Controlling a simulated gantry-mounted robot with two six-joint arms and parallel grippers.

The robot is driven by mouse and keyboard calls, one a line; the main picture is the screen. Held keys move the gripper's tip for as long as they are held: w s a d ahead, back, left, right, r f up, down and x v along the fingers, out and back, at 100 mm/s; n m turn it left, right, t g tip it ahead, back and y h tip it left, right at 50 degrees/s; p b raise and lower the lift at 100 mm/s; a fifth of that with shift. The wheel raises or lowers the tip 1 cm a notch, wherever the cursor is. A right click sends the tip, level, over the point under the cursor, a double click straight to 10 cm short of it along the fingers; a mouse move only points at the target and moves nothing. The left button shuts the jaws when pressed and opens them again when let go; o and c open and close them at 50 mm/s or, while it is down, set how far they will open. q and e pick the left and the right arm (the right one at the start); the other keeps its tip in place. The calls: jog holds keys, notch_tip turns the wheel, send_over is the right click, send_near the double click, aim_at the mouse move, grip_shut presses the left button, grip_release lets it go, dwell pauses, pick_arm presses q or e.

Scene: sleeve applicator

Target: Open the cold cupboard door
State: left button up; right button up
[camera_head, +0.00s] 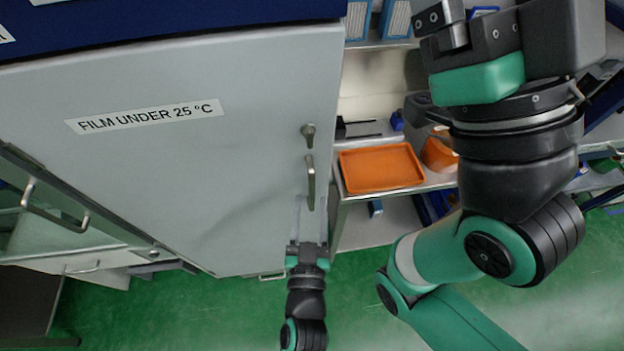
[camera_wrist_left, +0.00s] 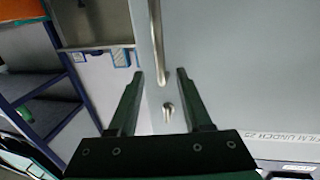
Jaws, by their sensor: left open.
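The cold cupboard door (camera_head: 215,160) is a large pale grey panel, labelled "FILM UNDER 25 °C", and looks shut. Its vertical metal handle (camera_head: 311,183) is near the right edge, with a small lock knob (camera_head: 308,131) above it. My left gripper (camera_head: 309,228) is just below the handle. In the left wrist view my left gripper (camera_wrist_left: 160,78) is open, with the end of the handle (camera_wrist_left: 156,35) showing between the fingertips and the lock knob (camera_wrist_left: 168,110) between the fingers. I cannot tell whether they touch. My right gripper (camera_head: 465,40) is large at top right; its fingers are not clearly visible.
An orange tray (camera_head: 380,167) lies on a bench right of the cupboard, beside an orange container (camera_head: 440,152). Blue-edged boxes (camera_head: 397,18) stand on a shelf above. A drawer unit with a bar handle (camera_head: 55,212) is at left. Green floor (camera_head: 150,310) is open in front.

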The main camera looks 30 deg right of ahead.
aim_at(312, 186)
pick_arm(q)
jog(key=b+x, duration=0.1)
jog(key=x, duration=0.5)
jog(key=shift+w+r, duration=0.1)
grip_shut()
dwell(1.1)
